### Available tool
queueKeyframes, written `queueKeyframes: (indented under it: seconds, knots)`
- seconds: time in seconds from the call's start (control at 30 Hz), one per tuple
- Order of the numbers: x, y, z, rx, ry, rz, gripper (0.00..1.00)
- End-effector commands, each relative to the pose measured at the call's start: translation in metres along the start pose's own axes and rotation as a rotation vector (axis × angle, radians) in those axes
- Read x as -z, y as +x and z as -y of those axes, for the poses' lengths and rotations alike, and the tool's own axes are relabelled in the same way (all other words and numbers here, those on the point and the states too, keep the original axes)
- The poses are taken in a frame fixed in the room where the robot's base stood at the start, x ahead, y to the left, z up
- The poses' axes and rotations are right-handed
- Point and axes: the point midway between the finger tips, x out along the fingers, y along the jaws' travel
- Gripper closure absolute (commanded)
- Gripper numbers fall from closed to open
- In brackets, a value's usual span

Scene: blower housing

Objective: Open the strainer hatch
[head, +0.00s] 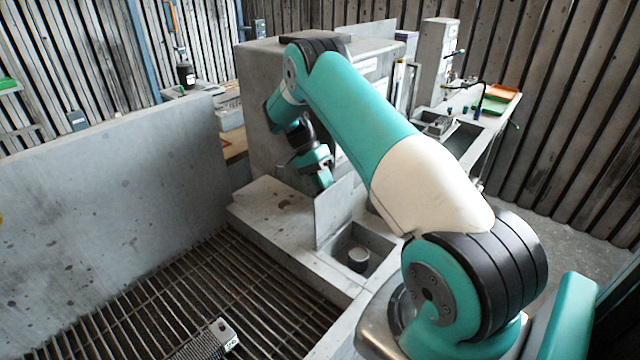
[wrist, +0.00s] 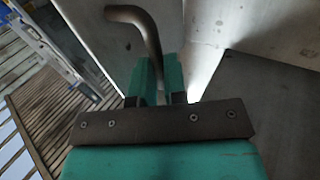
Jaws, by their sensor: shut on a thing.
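The strainer hatch is a flat grey plate (head: 334,215) standing steeply upright along the left edge of a square recess (head: 375,243). The recess is uncovered, and a small round grey cup-like part (head: 358,260) sits in it. My gripper (head: 324,178) is beside the plate's upper part, in front of the grey housing. In the wrist view my gripper (wrist: 160,78) is shut on a bent dark metal handle (wrist: 148,35), which rises from between the teal fingers and curves left. Where the handle joins the plate is hidden.
A large grey housing (head: 262,95) stands behind the hatch. A slatted floor grate (head: 170,295) and a tall grey wall panel (head: 105,165) lie to the left. A bench (head: 465,140) with trays is at the back right. The grate area is mostly clear.

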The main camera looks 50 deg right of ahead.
Motion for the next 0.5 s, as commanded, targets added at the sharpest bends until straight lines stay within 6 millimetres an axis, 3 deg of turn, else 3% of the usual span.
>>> queueKeyframes:
  seconds: [0.03, 0.5]
  knots:
    - [0.0015, 0.0080, 0.0020, -0.010, 0.002, 0.002, 1.00]
    - [0.0006, 0.0092, 0.0072, -0.014, 0.003, 0.004, 1.00]
